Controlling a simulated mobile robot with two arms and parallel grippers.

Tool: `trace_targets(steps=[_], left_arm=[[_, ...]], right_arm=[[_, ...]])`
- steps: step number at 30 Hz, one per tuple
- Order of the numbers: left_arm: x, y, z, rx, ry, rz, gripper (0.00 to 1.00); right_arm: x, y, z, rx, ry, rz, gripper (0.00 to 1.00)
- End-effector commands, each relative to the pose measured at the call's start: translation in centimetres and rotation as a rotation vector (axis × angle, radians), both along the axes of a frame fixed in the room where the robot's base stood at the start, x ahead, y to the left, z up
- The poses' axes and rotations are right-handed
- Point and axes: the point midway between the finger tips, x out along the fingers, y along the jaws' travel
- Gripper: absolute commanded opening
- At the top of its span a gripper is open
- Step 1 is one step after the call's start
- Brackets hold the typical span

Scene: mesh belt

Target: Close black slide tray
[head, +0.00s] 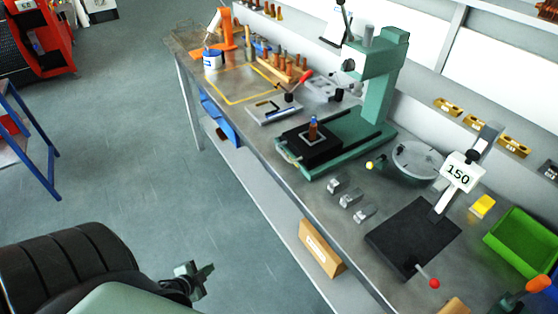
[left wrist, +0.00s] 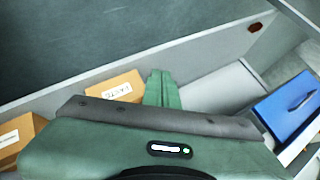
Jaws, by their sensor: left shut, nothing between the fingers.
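The black slide tray (head: 319,157) sits on rails in the green press (head: 375,85) on the bench. It juts out from under the press head toward the bench's front edge. A small brown and blue piece (head: 313,128) stands upright on it inside a pale square outline. My left gripper (head: 203,274) is over the floor, in front of the bench and well apart from the tray. Its green fingers (left wrist: 161,88) are together and empty in the left wrist view. The tray is not visible in that view. My right gripper is not in view.
The bench's front edge and lower shelf lie between my gripper and the tray. A cardboard box (head: 320,250) and a blue bin (head: 220,122) are on the shelf. A black plate with a red-knobbed lever (head: 434,283) and a green bin (head: 525,246) are at right.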

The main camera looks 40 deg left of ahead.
Motion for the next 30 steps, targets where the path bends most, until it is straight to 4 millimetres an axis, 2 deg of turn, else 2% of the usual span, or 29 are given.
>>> trace_targets(steps=[1,4,6,9,12,15,18,23,30], left_arm=[[2.6,1.6,5.3,0.077,-0.084,-0.091,0.00],[6.9,2.5,14.9,0.225,-0.230,-0.284,0.00],[9.2,1.5,21.1,0.322,-0.315,-0.425,0.00],[11.1,-1.0,28.3,0.444,-0.409,-0.610,0.00],[11.8,-3.7,32.9,0.531,-0.470,-0.749,0.00],[12.0,-5.5,35.5,0.580,-0.504,-0.833,0.00],[12.3,-6.3,36.4,0.602,-0.518,-0.867,0.00],[13.7,-6.9,36.2,0.604,-0.521,-0.870,0.00],[17.5,-8.0,35.3,0.604,-0.522,-0.866,0.00]], right_arm=[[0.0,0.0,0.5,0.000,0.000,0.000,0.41],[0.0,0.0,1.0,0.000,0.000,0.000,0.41],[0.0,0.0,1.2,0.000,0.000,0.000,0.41],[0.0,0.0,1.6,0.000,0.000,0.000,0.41],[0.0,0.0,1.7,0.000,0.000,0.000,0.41],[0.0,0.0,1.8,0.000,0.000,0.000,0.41],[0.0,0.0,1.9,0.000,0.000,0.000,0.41],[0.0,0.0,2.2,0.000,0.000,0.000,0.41],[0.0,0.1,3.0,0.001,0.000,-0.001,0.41]])
